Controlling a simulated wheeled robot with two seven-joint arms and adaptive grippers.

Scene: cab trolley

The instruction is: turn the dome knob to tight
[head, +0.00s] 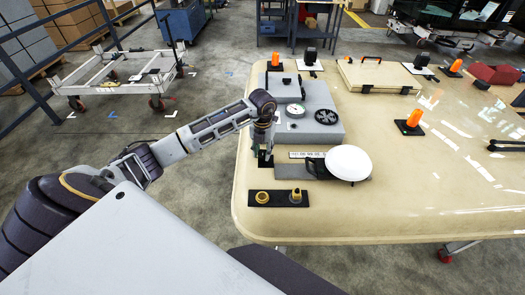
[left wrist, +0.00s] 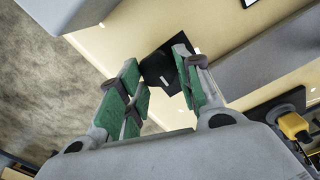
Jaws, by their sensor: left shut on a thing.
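A dark rounded knob (left wrist: 157,70), apparently the dome knob, stands on a black square plate (left wrist: 172,84) in the left wrist view. The plate also shows in the head view (head: 265,160) near the left edge of the tan table. My left gripper (head: 267,148) points down over the plate. In the left wrist view its green-padded fingers (left wrist: 157,62) stand on either side of the knob, shut on it. The fingers partly hide the knob, and in the head view the gripper hides it. No tight mark can be read. My right gripper is out of view.
On the tan table (head: 420,195), a white dome (head: 348,162) stands right of the gripper. A grey box (head: 312,125) with a gauge and black handwheel lies behind it. A black plate with two brass fittings (head: 278,198) is in front. Orange lamps (head: 414,117) stand farther right.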

